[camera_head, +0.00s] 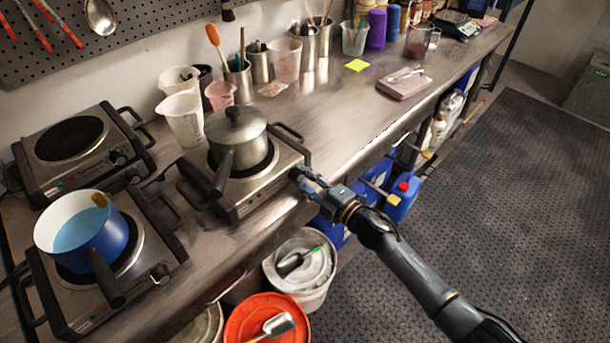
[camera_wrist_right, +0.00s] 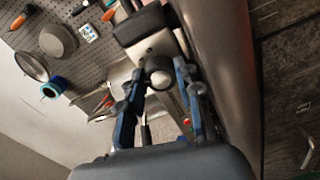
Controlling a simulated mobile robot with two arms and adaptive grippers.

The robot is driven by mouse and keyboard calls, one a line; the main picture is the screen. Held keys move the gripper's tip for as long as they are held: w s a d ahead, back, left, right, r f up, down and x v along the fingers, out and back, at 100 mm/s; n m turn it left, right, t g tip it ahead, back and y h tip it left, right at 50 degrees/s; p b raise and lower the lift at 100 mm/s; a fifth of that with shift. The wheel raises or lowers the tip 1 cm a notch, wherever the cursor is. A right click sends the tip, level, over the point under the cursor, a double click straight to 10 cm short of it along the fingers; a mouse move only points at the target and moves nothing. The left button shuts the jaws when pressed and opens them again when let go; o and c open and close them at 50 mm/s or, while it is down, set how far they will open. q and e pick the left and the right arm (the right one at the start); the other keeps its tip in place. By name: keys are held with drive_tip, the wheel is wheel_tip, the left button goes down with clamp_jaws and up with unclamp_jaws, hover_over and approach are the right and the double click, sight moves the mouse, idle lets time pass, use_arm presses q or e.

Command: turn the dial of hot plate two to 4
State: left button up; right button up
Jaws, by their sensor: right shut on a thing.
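A hot plate (camera_head: 232,200) carries a lidded steel pot (camera_head: 239,130), its dark handle pointing forward. My right gripper (camera_head: 302,178) is at this hot plate's front right corner and hides its dial in the head view. I cannot read a number on the hot plate or the dial's setting. My left gripper is not in view.
Another hot plate (camera_head: 76,308) at front left holds a blue pot (camera_head: 98,250); a third, empty one (camera_head: 40,185) stands behind. Beakers (camera_head: 184,122) stand at the back. A white bucket (camera_head: 318,290) and an orange lid (camera_head: 238,318) are below the bench edge.

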drive_tip(key=m+p, duration=0.1)
drive_tip(key=m, duration=0.2)
drive_tip(key=shift+f+m+p, duration=0.1)
drive_tip(key=shift+m+p, duration=0.25)
drive_tip(key=shift+m, duration=1.15)
drive_tip(key=o, duration=1.2)
drive_tip(key=shift+c, duration=0.2)
drive_tip(key=shift+s+d, duration=0.1)
drive_tip(key=v, duration=1.1)
drive_tip(key=shift+s+d, duration=0.25)
drive_tip(key=shift+d, duration=0.05)
